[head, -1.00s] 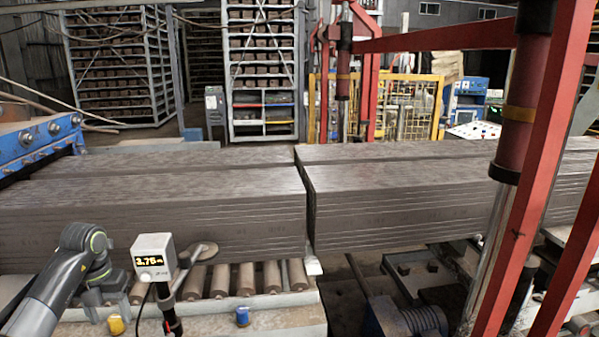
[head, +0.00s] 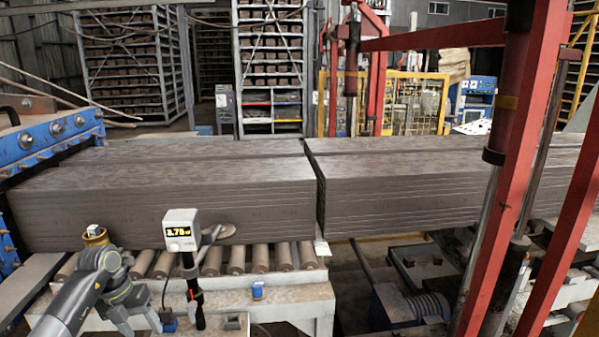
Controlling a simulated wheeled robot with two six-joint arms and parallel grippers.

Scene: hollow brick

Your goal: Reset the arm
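My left gripper (head: 138,320) is at the lower left, at the end of my dark grey arm. It points down with its fingers spread apart, and I see nothing held between them. It is in front of the roller conveyor (head: 212,262), left of a white display box on a black stand (head: 181,231). My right gripper is not in view.
Long stacked grey-brown slabs (head: 170,200) lie above the rollers. A yellow-brown cylindrical part (head: 95,235) shows just behind my arm. A small blue part (head: 258,290) sits on the front ledge. Red frame posts (head: 500,180) stand at the right.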

